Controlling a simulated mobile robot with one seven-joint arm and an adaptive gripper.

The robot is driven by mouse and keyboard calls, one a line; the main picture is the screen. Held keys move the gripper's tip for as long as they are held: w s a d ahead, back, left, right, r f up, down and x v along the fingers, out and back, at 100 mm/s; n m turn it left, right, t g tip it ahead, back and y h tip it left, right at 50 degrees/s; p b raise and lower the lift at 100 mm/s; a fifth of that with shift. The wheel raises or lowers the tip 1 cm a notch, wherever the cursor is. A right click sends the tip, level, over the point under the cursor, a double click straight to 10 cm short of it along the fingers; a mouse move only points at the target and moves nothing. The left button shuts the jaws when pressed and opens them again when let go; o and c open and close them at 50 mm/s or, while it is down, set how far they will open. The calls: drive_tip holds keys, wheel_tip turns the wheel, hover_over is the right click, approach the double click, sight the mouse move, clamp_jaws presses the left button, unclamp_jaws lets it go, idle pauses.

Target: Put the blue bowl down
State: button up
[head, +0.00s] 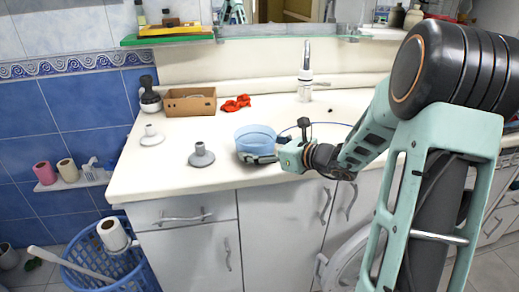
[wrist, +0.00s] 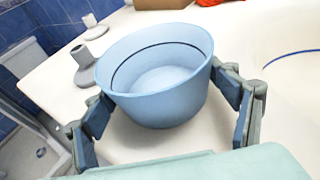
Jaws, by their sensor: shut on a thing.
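The blue bowl (head: 256,137) is upright over the white counter (head: 190,125), close to its front edge. In the wrist view the blue bowl (wrist: 160,80) sits between the two fingers of my gripper (wrist: 165,110), one finger on each side of its wall. My gripper (head: 270,154) is shut on the bowl, and the bowl looks empty. The bowl's base is close to the counter top; I cannot tell whether it touches. The far side of my gripper is partly hidden by the bowl.
A grey plunger-like piece (head: 201,156) stands left of the bowl, and a white one (head: 151,136) farther left. A cardboard box (head: 189,101) and a red cloth (head: 236,103) lie behind. The tap (head: 305,75) and sink are at the right. Counter between the grey piece and box is clear.

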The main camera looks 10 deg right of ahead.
drive_tip(key=shift+f, duration=0.15)
drive_tip(key=o, duration=1.4)
drive_tip(key=shift+o, duration=0.2)
drive_tip(key=shift+r, duration=0.3)
drive_tip(key=p+v, duration=0.1)
drive_tip(key=v, duration=1.1)
drive_tip(key=shift+p, duration=0.3)
